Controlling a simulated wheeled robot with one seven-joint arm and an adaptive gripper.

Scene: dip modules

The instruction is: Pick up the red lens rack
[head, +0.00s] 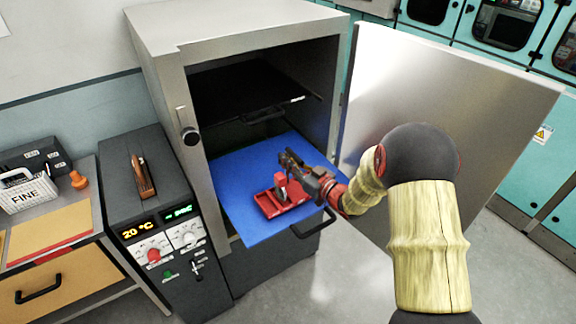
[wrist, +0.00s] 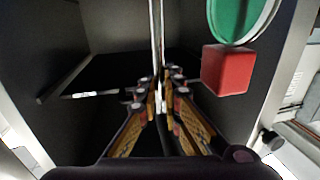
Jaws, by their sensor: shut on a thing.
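The red lens rack (head: 268,205) shows in the head view at the front of the blue shelf, low and tray-like with a raised part. My gripper (head: 291,162) is over the rack, reaching in from the right, and is shut on it; the exact hold is hard to see. I cannot tell whether the rack rests on the shelf or is just above it. In the wrist view my gripper's fingers (wrist: 160,88) are close together around a thin pale upright strip. A red block (wrist: 228,70) and a green, pale-rimmed disc (wrist: 240,15) show at the upper right.
The blue shelf (head: 240,175) sticks out of an open grey cabinet (head: 230,28). A dark shelf (head: 240,90) is above it inside. The cabinet door (head: 430,80) stands open at the right, behind my arm. A control unit (head: 150,205) stands at the left.

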